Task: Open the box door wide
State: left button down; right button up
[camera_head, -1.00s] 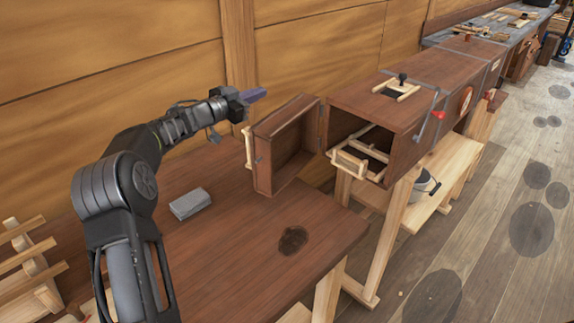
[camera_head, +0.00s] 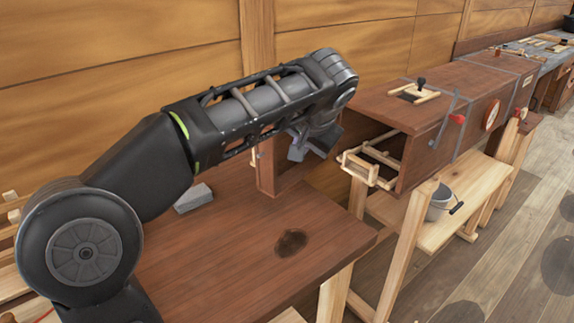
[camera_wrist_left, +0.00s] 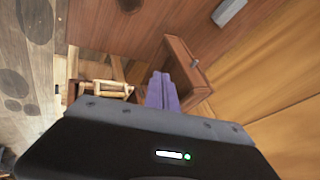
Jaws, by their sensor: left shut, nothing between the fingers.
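The long brown wooden box (camera_head: 430,92) stands on a trestle at the right in the head view, its near end open. The box door (camera_head: 268,176) is swung out from that end and stands over the table; my left arm hides most of it. In the left wrist view the door (camera_wrist_left: 183,62) shows as a shallow, rimmed brown panel. My left gripper (camera_wrist_left: 161,76) is shut and empty, its purple fingers overlapping the door's inner side in that view; I cannot tell if they touch. My right gripper is not in view.
A light wooden frame (camera_head: 360,166) juts from the box's open end. A brown table (camera_head: 240,245) with a dark stain lies in front, with a grey block (camera_head: 193,198) on it. A bucket (camera_head: 440,203) stands on the trestle shelf. A wooden wall (camera_head: 120,60) rises behind.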

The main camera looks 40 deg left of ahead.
pick_arm(q)
jog(key=shift+a, duration=0.1)
jog(key=w+a+f+p, duration=0.2)
jog(key=w+a+f, duration=0.2)
jog(key=a+f, duration=0.4)
jog(key=shift+w+a, duration=0.15)
jog(key=shift+w, duration=0.15)
dwell(0.3)
